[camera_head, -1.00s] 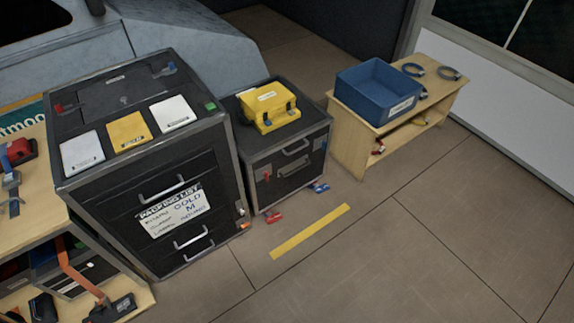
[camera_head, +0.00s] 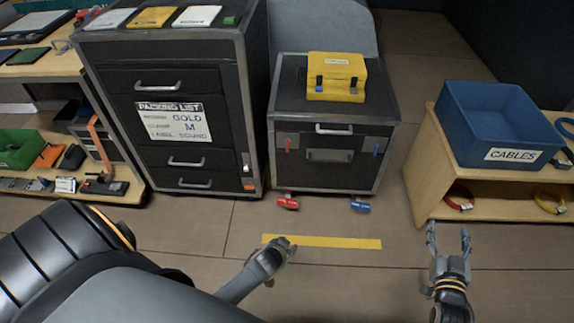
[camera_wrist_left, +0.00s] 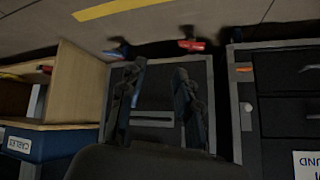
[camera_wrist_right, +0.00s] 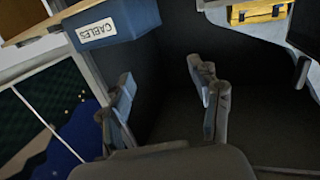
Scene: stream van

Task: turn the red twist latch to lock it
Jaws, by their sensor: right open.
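The red twist latch (camera_head: 287,143) is on the upper left of the front of a small black case (camera_head: 333,178). A blue latch (camera_head: 376,149) is on the same front at the right. My left gripper (camera_head: 281,252) is low in front of the case, apart from the latch. In the left wrist view its fingers (camera_wrist_left: 157,95) are spread with nothing between them, and the case front shows upside down behind; I cannot make out the red latch there. My right gripper (camera_head: 449,240) is open and empty, right of the case, before the wooden bench.
A yellow box (camera_head: 336,75) stands on the case. Red (camera_head: 288,202) and blue (camera_head: 360,204) parts show at its floor edge. A tall black drawer cabinet (camera_head: 240,75) stands left. A wooden bench (camera_head: 424,165) with a blue cable bin (camera_head: 490,120) stands right. A yellow strip (camera_head: 335,242) lies on open floor.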

